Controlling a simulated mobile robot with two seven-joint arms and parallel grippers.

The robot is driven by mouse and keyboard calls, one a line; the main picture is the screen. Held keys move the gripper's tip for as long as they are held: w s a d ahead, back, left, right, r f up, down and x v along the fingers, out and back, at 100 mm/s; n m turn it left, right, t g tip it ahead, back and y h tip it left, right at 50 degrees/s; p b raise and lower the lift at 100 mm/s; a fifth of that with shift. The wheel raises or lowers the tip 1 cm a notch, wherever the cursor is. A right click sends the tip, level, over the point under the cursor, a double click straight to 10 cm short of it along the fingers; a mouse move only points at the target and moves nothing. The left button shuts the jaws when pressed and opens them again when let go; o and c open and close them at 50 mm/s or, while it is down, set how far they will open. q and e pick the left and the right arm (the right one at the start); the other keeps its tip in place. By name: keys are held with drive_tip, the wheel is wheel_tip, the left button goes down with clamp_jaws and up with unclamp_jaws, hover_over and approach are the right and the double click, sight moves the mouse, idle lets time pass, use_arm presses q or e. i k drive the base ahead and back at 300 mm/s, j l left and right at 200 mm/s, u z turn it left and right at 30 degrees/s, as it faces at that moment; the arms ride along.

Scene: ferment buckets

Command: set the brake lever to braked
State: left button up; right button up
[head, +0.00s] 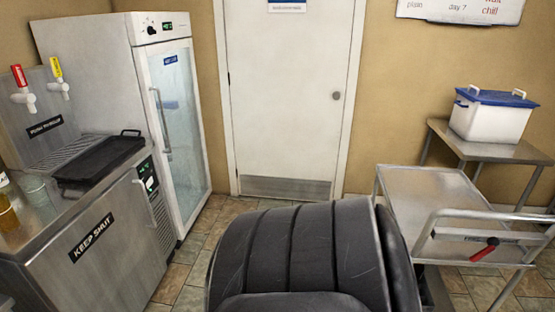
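The brake lever (483,251) has a red grip and a dark pivot. It is mounted on the steel cart (425,188) at the right, below the cart's tubular push handle (487,212). The red grip slants down and to the left from the pivot. A small pale label (462,237) is beside the lever, its print too small to read. Neither of my grippers is in view, so I cannot see what they hold.
A steel table (487,147) with a white, blue-lidded bucket (490,117) stands behind the cart. A closed white door (290,100) is ahead. A glass-door fridge (172,120) and a steel counter (105,262) are at left. Tiled floor (215,222) shows before the door.

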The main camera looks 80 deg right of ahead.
sight(493, 242)
drive_tip(key=z, duration=0.5)
drive_tip(key=k+z, duration=0.1)
drive_tip(key=z, duration=0.9)
drive_tip(key=k+z, duration=0.1)
drive_tip(key=z, duration=0.35)
drive_tip(key=l+z, duration=0.1)
drive_tip(key=z, duration=0.9)
drive_tip(key=l+z, duration=0.15)
drive_tip(key=z, duration=0.85)
drive_tip(key=l, duration=0.1)
